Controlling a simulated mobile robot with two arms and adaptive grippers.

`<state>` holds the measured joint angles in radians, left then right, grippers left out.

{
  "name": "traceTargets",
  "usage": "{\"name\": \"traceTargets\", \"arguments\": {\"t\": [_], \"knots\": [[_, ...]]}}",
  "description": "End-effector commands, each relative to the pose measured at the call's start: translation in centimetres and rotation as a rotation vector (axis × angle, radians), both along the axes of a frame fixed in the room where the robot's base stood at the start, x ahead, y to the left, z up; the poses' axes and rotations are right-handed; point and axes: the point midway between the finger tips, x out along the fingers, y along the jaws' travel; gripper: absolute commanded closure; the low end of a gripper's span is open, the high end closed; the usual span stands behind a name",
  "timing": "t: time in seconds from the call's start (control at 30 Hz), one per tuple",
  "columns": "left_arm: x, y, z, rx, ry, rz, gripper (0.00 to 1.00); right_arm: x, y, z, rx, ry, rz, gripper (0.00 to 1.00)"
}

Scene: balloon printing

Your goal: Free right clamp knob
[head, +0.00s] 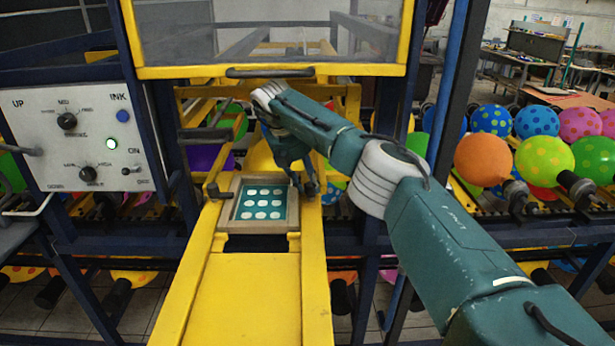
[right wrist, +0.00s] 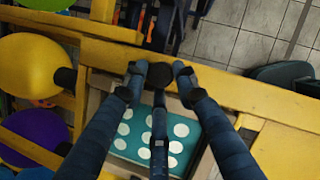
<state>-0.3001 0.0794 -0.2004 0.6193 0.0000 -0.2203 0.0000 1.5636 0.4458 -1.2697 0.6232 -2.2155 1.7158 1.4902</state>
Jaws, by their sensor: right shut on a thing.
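My right gripper (head: 306,190) reaches down to the right edge of the print frame, and its fingers (right wrist: 160,82) are closed around the right clamp knob (right wrist: 160,73), a small dark round knob. In the head view the fingers mostly hide this knob. The print frame (head: 236,222) is pale, with a teal screen (head: 262,204) of white dots, and lies in the yellow machine bed. The left clamp knob (head: 213,190) is dark and stands at the frame's left side, with no gripper at it. My left gripper is not in view.
A yellow-framed clear guard (head: 270,72) with a dark handle is above my right forearm. A control panel (head: 85,135) with a lit green button stands at left. Spotted balloons (head: 545,160) line the right side. The yellow bed (head: 240,300) in front is clear.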

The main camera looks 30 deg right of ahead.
Motion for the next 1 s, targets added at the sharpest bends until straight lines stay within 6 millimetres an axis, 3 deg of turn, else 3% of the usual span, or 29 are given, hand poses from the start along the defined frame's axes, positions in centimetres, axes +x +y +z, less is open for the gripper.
{"name": "traceTargets", "arguments": {"t": [0.3, 0.93, 0.97, 1.0], "knots": [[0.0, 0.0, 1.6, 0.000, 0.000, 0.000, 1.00, -0.1, -0.3, 0.2, -0.006, 0.004, -0.124, 0.98], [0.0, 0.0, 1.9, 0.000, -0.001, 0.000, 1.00, -0.2, -0.5, 0.0, -0.008, 0.005, -0.158, 0.98], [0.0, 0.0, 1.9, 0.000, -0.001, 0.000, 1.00, -0.2, -0.5, 0.0, -0.008, 0.005, -0.158, 0.66], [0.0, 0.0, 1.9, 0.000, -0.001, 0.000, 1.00, -0.2, -0.5, 0.0, -0.008, 0.005, -0.158, 0.58]]}}
